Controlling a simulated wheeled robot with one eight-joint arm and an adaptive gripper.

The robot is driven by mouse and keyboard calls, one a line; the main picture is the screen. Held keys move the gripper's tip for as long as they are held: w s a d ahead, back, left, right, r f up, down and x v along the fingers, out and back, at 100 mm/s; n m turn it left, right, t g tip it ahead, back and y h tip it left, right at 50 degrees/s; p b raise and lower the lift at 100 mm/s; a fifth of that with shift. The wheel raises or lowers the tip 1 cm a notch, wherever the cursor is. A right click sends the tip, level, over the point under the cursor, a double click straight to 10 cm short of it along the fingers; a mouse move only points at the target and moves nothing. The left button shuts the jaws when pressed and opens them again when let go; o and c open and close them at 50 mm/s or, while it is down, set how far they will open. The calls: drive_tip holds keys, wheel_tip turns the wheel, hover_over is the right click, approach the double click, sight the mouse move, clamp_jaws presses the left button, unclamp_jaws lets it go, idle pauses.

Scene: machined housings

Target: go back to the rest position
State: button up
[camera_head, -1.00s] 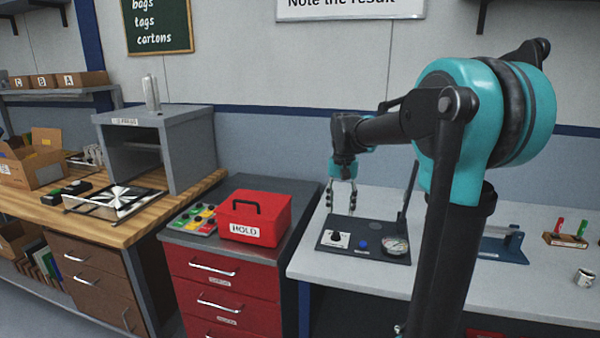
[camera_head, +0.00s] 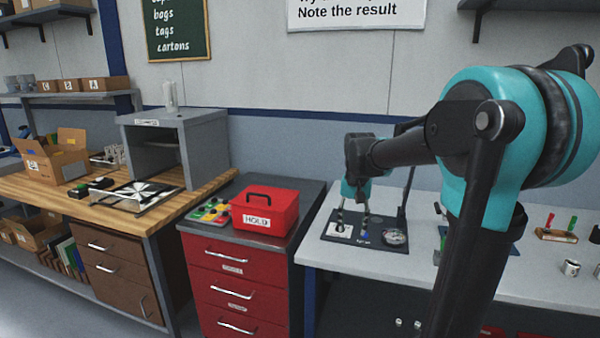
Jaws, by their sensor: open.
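My gripper (camera_head: 353,220) points down above the dark test plate (camera_head: 377,240) on the light grey bench. Its two fingers are apart and nothing shows between them. The fingers hang in front of the plate, near its white label and blue knob. I cannot tell how far above the plate the tips are. My arm reaches in from the right.
A red HOLD box (camera_head: 265,211) sits on the red drawer cabinet (camera_head: 236,268) left of the bench. A grey open-front housing (camera_head: 184,149) stands on the wooden bench. A small metal cup (camera_head: 571,268) stands at the right.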

drive_tip(key=s+d+f+n+t, duration=0.3)
drive_tip(key=s+f, duration=1.3)
drive_tip(key=s, duration=0.3)
drive_tip(key=shift+s+d+f+t, duration=0.15)
drive_tip(key=shift+s+f+t, duration=0.15)
drive_tip(key=shift+s+f, duration=0.1)
drive_tip(key=shift+r, duration=0.1)
drive_tip(key=shift+c, duration=0.2)
